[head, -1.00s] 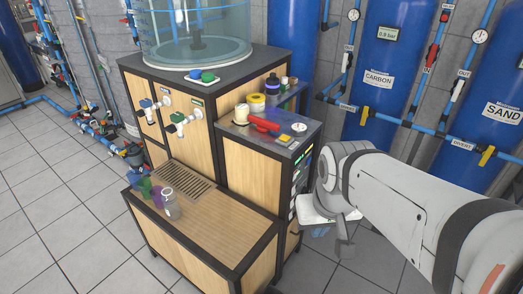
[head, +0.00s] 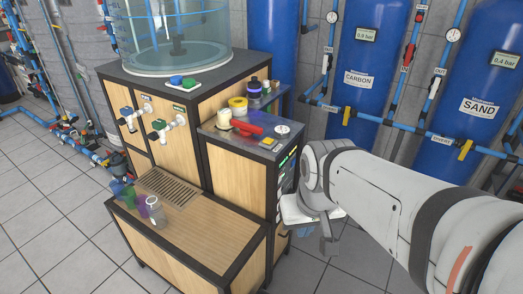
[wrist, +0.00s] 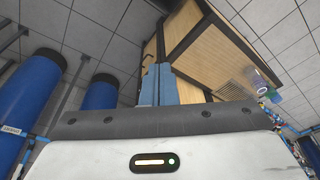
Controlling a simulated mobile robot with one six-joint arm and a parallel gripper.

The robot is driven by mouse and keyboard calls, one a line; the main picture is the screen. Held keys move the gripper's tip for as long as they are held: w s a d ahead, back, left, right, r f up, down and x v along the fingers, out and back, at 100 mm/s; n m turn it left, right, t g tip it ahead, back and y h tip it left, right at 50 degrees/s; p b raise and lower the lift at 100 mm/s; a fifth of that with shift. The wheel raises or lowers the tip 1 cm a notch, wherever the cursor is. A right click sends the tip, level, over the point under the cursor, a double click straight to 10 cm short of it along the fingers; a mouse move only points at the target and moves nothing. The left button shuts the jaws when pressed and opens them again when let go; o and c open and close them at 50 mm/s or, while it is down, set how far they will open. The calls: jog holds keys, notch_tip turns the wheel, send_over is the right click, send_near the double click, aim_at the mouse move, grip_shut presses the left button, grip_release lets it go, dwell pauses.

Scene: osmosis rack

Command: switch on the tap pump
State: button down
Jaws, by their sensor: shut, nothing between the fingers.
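A blue button and a green button (head: 190,82) sit on a small plate on the cabinet top. A dark panel with small lit green marks (head: 289,160) is on the right side of the smaller cabinet, partly hidden by my arm. No pump label is readable. My gripper (head: 328,246) hangs beside that side, apart from the buttons. In the wrist view, its blue-grey fingers (wrist: 156,84) are together and empty, in front of the wood panels.
A clear tank (head: 165,40) stands on the cabinet. Red, yellow and white items, including a red tool (head: 246,128), lie on the smaller cabinet. Cups (head: 155,211) stand on the low front shelf. Blue CARBON (head: 358,112) and SAND (head: 473,140) tanks line the back. Tiled floor at left is clear.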

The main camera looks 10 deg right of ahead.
aim_at(279, 193)
jog(key=w+d+f+m+y+b, duration=0.2)
jog(key=w+f+b, duration=0.4)
jog(key=w, duration=0.3)
jog(key=w+d+f+m+y+b, duration=0.2)
jog(key=w+f+b, duration=0.35)
jog(key=w, duration=0.45)
jog(key=w+d+f+m+t+y+b, duration=0.2)
jog(key=w+d+f+b, duration=0.4)
jog(key=w+d+f, duration=0.6)
jog(key=shift+w+f+m+t+b, duration=0.35)
jog(key=shift+f+m+t, duration=0.2)
jog(key=shift+m, duration=0.55)
jog(key=w+a+r+b+x, duration=0.1)
jog(key=a+r+b+x, duration=0.1)
jog(key=x, duration=1.1)
jog(key=shift+w+a, duration=0.1)
